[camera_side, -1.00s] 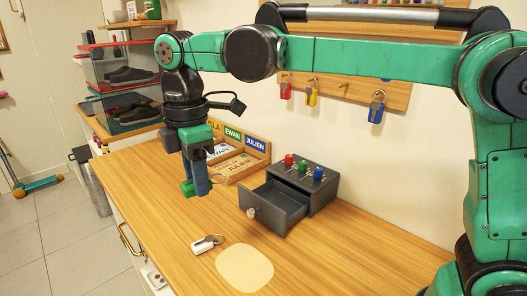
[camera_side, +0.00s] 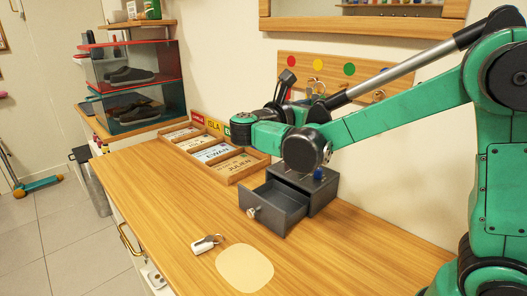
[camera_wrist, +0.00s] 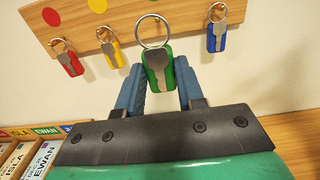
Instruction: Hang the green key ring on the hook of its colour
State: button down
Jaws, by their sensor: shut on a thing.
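My gripper (camera_wrist: 159,76) is shut on the green key ring (camera_wrist: 158,66), its green fob pinched between the two blue fingers. The fob's metal ring (camera_wrist: 152,31) stands upward in front of the wooden hook board (camera_wrist: 128,36). In the wrist view the ring overlaps the board's lower part; I cannot tell whether it touches or encircles a hook. In the side view the board (camera_side: 300,67) carries red, yellow and green dots, with the green dot (camera_side: 349,69) third from the left. My arm hides the gripper's fingers and the green hook there.
Red (camera_wrist: 70,63), yellow (camera_wrist: 112,55) and blue (camera_wrist: 216,40) key rings hang on the board on either side. Below are a dark drawer box (camera_side: 283,207) with its drawer open, a name tray (camera_side: 222,156), and a white key fob (camera_side: 206,244) near a beige mat (camera_side: 245,268).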

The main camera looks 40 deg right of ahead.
jog(key=d+f, duration=0.1)
jog(key=d, duration=0.8)
dwell(0.8)
jog(key=shift+d+f, duration=0.1)
jog(key=shift+f, duration=0.05)
dwell(0.4)
jog(key=shift+c, duration=2.3)
grip_release()
